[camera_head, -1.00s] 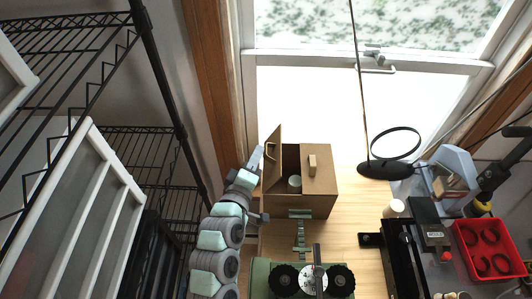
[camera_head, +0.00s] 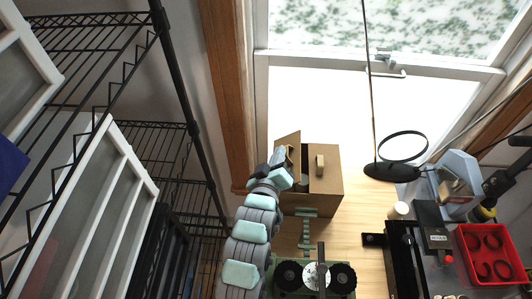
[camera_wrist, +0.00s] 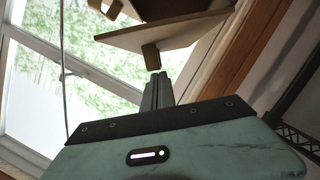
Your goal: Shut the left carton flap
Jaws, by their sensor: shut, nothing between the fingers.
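The brown carton (camera_head: 327,187) stands on the wooden surface. Its right flap carries a block handle (camera_head: 320,161) and lies flat over the right of the opening. The left flap (camera_head: 290,138) stands up, tilted toward the opening, with part of the opening still uncovered. It also shows in the wrist view (camera_wrist: 170,36), with its block handle (camera_wrist: 151,57). My gripper (camera_head: 281,157) is at the left flap in the head view, covering part of it. In the wrist view my shut, empty fingers (camera_wrist: 157,88) point at the flap by its handle; I cannot tell whether they touch.
A green device with black knobs (camera_head: 315,275) stands in front of the carton. A round black stand (camera_head: 391,170), a red tray (camera_head: 490,252) and a white cup (camera_head: 398,210) are to the right. Wire shelving (camera_head: 190,165) and a wooden post (camera_head: 227,90) bound the left.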

